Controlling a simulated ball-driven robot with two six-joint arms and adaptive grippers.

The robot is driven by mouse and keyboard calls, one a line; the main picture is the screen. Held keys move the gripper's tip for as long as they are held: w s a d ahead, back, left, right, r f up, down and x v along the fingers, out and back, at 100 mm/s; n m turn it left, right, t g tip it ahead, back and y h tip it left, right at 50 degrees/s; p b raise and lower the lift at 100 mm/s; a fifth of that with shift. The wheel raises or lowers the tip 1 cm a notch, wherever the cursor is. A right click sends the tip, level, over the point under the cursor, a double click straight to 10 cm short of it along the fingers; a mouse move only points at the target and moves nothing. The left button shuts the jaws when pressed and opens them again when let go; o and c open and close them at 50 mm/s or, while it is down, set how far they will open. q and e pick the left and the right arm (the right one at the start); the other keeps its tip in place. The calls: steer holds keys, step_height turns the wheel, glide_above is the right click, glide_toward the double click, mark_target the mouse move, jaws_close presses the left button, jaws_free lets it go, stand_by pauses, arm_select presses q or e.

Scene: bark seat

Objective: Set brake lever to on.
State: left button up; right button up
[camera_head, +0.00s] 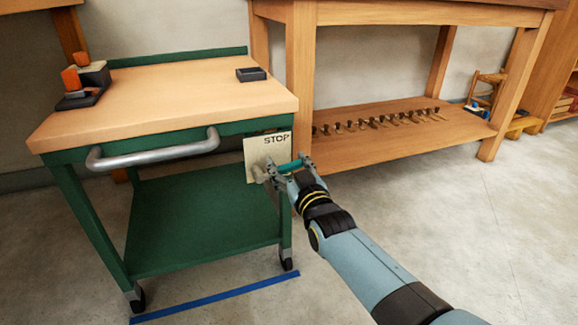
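A cream plate marked STOP (266,150) hangs on the right front of the green cart (200,225). A grey rounded piece (260,174), which looks like the end of the brake lever, shows at the plate's lower part. My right gripper (286,166) is right in front of the plate, beside this piece. Its fingers stand apart, with a teal part between them. I cannot tell whether it touches the lever. The gripper hides the plate's lower right and perhaps part of the lever. My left gripper is out of view.
The cart has a wooden top, a grey push handle (152,150) and castors. A small dark tray (251,74) and an orange-and-black object (84,80) are on top. A blue strip (215,298) lies on the floor. A wooden bench (400,140) with several tools stands behind.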

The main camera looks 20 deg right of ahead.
jaws_close()
